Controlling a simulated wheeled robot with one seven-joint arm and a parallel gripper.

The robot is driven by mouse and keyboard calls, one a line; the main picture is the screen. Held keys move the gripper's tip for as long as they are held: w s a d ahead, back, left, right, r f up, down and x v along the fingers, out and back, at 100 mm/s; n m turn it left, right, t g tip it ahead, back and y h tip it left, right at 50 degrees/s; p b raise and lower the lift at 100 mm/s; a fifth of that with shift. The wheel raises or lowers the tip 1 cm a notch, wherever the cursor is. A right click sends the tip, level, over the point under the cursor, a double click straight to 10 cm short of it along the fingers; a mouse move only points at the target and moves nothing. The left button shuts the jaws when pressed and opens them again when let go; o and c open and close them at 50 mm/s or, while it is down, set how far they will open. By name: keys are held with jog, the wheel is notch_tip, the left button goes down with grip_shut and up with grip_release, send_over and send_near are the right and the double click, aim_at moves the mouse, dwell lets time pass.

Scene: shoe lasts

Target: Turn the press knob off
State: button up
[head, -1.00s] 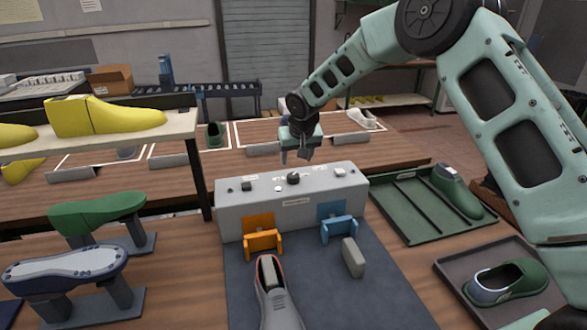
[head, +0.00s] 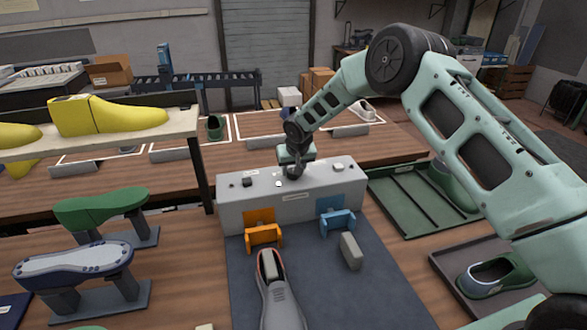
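The press knob is a dark round knob on top of the grey control box (head: 262,208), near the middle of its top. In the head view my gripper (head: 294,171) is now down at the knob's place and covers most or all of it. The fingertips and the knob blend into one dark shape. I cannot tell whether the fingers touch or enclose the knob, nor which way the knob is turned.
The box top also carries a dark control (head: 247,182) and white buttons (head: 278,184). Orange (head: 264,235) and blue (head: 337,222) brackets stand before it, with a grey shoe (head: 281,300) on the mat. A green tray (head: 405,205) lies right. A shelf (head: 100,143) with yellow lasts is left.

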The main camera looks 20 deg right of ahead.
jog(key=c, duration=0.5)
jog(key=shift+n, duration=0.3)
jog(key=n+y+b, duration=0.1)
jog(key=n, duration=0.1)
jog(key=shift+d+n+b, duration=0.15)
jog(key=shift+n+b, duration=0.2)
jog(key=shift+n, duration=0.05)
jog(key=n+y+b, duration=0.1)
jog(key=n, duration=0.1)
jog(key=n+g+y+b, duration=0.1)
jog(key=n, duration=0.1)
jog(key=shift+w+d+f+n, duration=0.1)
jog(key=shift+w+n, duration=0.05)
jog(key=shift+n, duration=0.15)
jog(key=n+g+b, duration=0.1)
jog(key=n, duration=0.1)
jog(key=n+y+b, duration=0.1)
jog(key=n+b, duration=0.1)
jog(key=n, duration=0.1)
jog(key=shift+w+g, duration=0.1)
jog(key=shift+g, duration=0.3)
jog(key=shift+w+n+g+b, duration=0.1)
jog(key=shift+n+g+b, duration=0.8)
jog(key=shift+n, duration=1.5)
